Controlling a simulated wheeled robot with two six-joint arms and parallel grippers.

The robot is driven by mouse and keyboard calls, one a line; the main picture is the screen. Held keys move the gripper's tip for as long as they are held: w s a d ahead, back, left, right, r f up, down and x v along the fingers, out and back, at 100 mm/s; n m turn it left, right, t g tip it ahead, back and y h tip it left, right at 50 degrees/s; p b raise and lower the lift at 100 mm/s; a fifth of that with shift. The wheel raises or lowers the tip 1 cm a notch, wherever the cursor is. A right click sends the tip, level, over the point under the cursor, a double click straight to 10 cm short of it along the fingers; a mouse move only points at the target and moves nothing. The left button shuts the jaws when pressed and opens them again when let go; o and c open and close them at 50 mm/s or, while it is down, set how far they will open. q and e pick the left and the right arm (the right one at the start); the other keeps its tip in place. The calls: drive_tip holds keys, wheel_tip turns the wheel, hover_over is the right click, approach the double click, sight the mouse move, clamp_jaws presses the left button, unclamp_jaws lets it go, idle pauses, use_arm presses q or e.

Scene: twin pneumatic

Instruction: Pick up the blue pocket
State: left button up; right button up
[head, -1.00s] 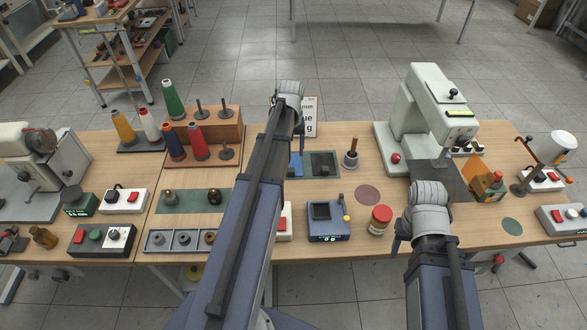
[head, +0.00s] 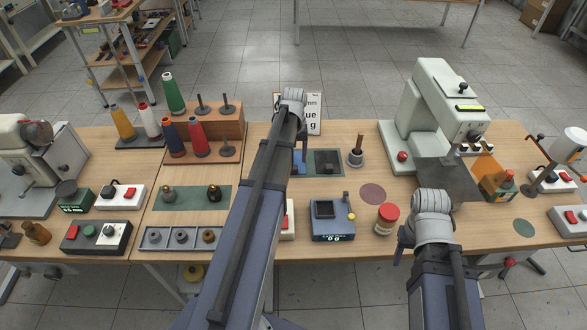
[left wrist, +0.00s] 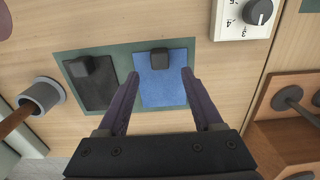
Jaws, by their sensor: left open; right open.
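The blue pocket (left wrist: 163,82) lies flat on a green mat (left wrist: 124,58) in the left wrist view, with a small dark block (left wrist: 159,57) on its far edge. In the head view only a sliver of the blue pocket (head: 298,167) shows beside my left arm. My left gripper (left wrist: 160,78) is open, its two fingers on either side of the blue pocket; whether they touch it or the mat I cannot tell. A black pocket (left wrist: 95,85) with a dark block lies beside it. My right gripper (head: 405,240) is mostly hidden behind its wrist, near the table's front edge.
A spindle in a grey cup (head: 356,153) stands right of the mat. A sewing machine (head: 437,115) stands further right. A wooden thread stand (head: 215,123) is to the left. A blue-grey device (head: 332,220) and a red-lidded jar (head: 386,219) are near the front.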

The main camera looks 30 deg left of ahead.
sight(299, 168)
use_arm(q)
wheel_tip(299, 168, down, 4)
drive_tip(key=shift+r+b, duration=0.25)
drive_tip(key=shift+b, duration=1)
drive_tip(key=shift+r, duration=0.1)
clamp_jaws()
